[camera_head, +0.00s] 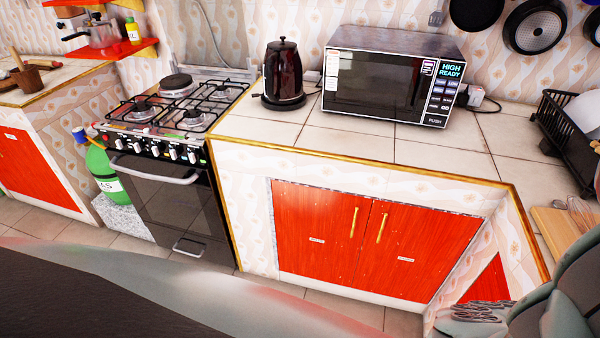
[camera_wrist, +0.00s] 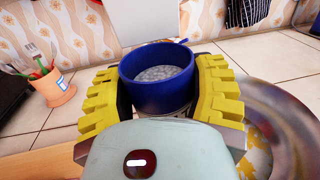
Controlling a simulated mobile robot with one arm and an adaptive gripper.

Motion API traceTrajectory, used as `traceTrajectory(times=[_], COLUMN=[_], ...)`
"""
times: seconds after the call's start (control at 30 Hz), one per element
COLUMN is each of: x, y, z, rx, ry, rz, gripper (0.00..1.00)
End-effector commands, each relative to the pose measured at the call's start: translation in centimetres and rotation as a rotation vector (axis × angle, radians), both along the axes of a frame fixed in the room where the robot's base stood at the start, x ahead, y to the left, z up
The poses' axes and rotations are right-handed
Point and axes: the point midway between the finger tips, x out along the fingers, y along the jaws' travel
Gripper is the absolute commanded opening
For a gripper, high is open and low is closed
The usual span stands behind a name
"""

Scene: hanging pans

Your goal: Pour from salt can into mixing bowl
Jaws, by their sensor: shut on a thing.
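In the wrist view my gripper (camera_wrist: 160,93) is shut on the salt can (camera_wrist: 156,96), with one yellow finger on each side of it. The can has a dark blue rim and is open at the top, with pale grainy contents showing inside. A shiny metal curved surface (camera_wrist: 284,125), likely the mixing bowl, shows at the right edge, beside the right finger and only partly in view. I cannot tell how high the can is above the counter. Neither can nor bowl can be made out in the head view.
An orange cup (camera_wrist: 52,88) with utensils stands left on the tiled counter. In the head view, a microwave (camera_head: 385,85), kettle (camera_head: 283,72), gas stove (camera_head: 175,110) and black dish rack (camera_head: 565,135) line the counter. A wooden board (camera_head: 556,228) is at the right; pans (camera_head: 535,25) hang above.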

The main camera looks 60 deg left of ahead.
Motion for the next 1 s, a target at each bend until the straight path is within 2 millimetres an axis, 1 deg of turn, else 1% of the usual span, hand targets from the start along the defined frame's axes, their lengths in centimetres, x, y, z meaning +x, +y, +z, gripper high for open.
traceTrajectory(times=[0.1,0.47,0.8,0.9,1.0], x=[-0.2,-0.5,-1.5,-1.9,-2.3], y=[-0.3,-0.4,-1.3,-1.6,-2.0], z=[0.0,0.3,1.0,0.2,-0.1], rx=[0.001,0.019,0.129,0.171,0.214], ry=[-0.001,-0.02,-0.139,-0.188,-0.236], rz=[-0.012,-0.012,-0.015,-0.013,-0.011], gripper=[0.16,0.16,0.16,0.16,0.16])
